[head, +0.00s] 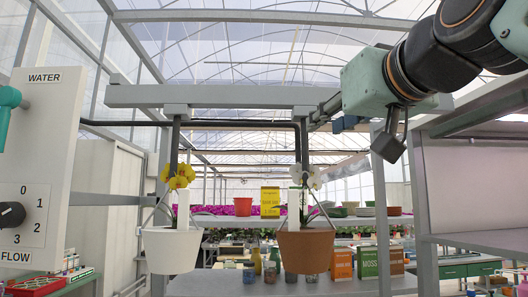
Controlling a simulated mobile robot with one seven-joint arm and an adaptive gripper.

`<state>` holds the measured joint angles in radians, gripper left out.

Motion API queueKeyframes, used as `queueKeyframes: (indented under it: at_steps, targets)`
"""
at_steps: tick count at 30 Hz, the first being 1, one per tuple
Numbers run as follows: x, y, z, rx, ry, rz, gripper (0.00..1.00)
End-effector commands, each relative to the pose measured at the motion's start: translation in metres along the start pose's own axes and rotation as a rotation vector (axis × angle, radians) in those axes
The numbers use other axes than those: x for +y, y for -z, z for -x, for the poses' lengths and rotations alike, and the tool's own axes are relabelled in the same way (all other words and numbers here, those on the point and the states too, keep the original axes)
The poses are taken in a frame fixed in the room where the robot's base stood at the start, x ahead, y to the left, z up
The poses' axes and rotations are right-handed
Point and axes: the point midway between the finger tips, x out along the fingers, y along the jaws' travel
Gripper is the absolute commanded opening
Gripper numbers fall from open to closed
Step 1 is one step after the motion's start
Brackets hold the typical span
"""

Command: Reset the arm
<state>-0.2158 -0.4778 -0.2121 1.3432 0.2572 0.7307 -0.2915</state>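My arm comes in from the upper right, in front of the right end of the grey overhead beam (220,96). My gripper (366,134) is below the pale teal wrist housing. A dark block-shaped finger part hangs down at its right, and a smaller part shows at its left near the beam's end. I see nothing held in it. Its fingertips are seen at a poor angle, so I cannot tell whether it is open or shut.
A white pot (171,249) with a yellow orchid and a terracotta pot (304,250) with a white orchid hang from the beam. A panel (45,160) with WATER and FLOW labels stands left. Grey shelving (470,182) is close at right. Several pots and boxes stand on shelves behind.

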Motion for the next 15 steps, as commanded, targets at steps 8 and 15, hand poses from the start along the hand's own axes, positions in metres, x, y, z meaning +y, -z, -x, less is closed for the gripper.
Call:
queueKeyframes:
  at_steps: [8,15]
  targets:
    - [-0.0001,0.0002,0.0,0.0,0.0,0.0,0.28]
    - [-0.0002,-0.0037,-0.001,-0.008,0.0,-0.002,0.28]
